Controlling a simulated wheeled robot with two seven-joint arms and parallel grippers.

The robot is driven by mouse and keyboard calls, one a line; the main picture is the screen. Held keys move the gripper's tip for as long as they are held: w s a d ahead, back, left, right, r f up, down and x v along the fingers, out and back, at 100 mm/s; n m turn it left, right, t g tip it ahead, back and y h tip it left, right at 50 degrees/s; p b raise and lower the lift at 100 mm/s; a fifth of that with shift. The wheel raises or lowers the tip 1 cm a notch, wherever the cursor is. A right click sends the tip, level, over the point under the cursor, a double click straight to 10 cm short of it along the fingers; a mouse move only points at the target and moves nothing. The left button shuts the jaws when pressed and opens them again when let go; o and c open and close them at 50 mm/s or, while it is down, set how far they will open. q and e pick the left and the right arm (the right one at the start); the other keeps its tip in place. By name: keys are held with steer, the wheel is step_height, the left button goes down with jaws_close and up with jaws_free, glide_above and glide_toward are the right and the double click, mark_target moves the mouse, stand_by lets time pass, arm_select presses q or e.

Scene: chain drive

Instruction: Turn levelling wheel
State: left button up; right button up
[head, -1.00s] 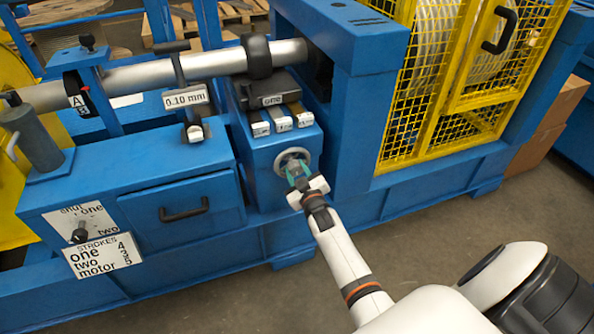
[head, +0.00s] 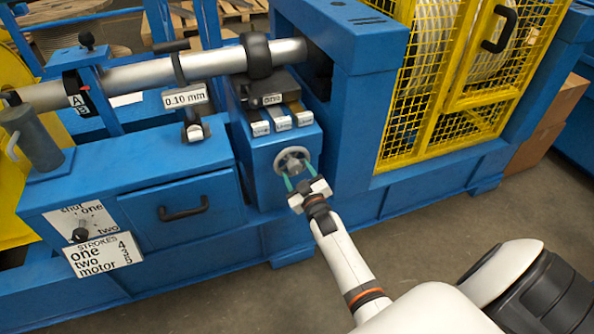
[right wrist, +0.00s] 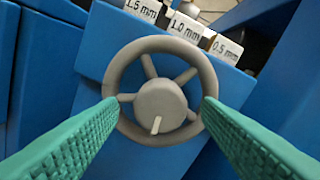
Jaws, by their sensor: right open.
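The levelling wheel (head: 292,160) is a small grey spoked handwheel on the front of a blue block below the shaft. In the right wrist view the wheel (right wrist: 150,62) shows its rim, several spokes and a hub with a pale mark at the hub's lower middle. My right gripper (head: 299,179) is open in front of the wheel. In the right wrist view its green textured fingers (right wrist: 160,108) stand at the left and right sides of the rim; I cannot tell whether they touch it. My left gripper is out of view.
Tags reading 1.5 mm (right wrist: 141,7), 1.0 mm (right wrist: 186,27) and 0.5 mm (right wrist: 225,49) sit above the wheel. A blue frame post (head: 358,130) and a yellow mesh guard (head: 440,90) stand to the right. A drawer (head: 190,207) is to the left. Floor is open in front.

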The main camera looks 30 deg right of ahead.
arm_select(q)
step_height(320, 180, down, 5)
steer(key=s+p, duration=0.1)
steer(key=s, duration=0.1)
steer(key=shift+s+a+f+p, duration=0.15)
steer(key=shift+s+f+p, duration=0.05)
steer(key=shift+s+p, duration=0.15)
arm_select(e)
steer(key=v, duration=1)
steer(key=shift+s, duration=0.3)
